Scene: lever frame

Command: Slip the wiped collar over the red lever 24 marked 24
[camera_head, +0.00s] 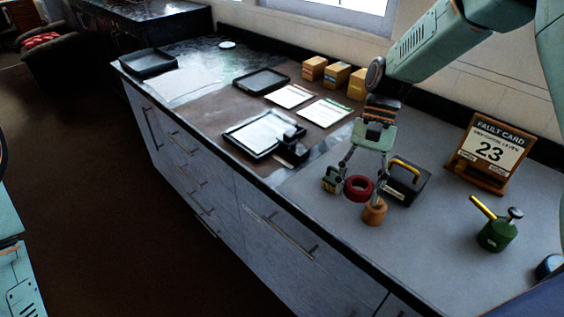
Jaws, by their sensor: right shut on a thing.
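A dark red ring-shaped collar (358,188) shows at the right part of the counter, between the fingers of my right gripper (358,186). The gripper points down from its arm and is shut on the collar. A small wooden piece (375,213) is just below and right of the collar; I cannot tell whether they touch. I cannot make out a red lever marked 24. My left gripper is out of view; only part of my left arm shows at the left edge.
A dark box with a yellow handle (408,184) stands close right of the gripper. A fault card (490,149) reading 23 is behind, and a green oil can (497,234) is at right. A black tray (264,132) and several small boxes (336,75) are further left.

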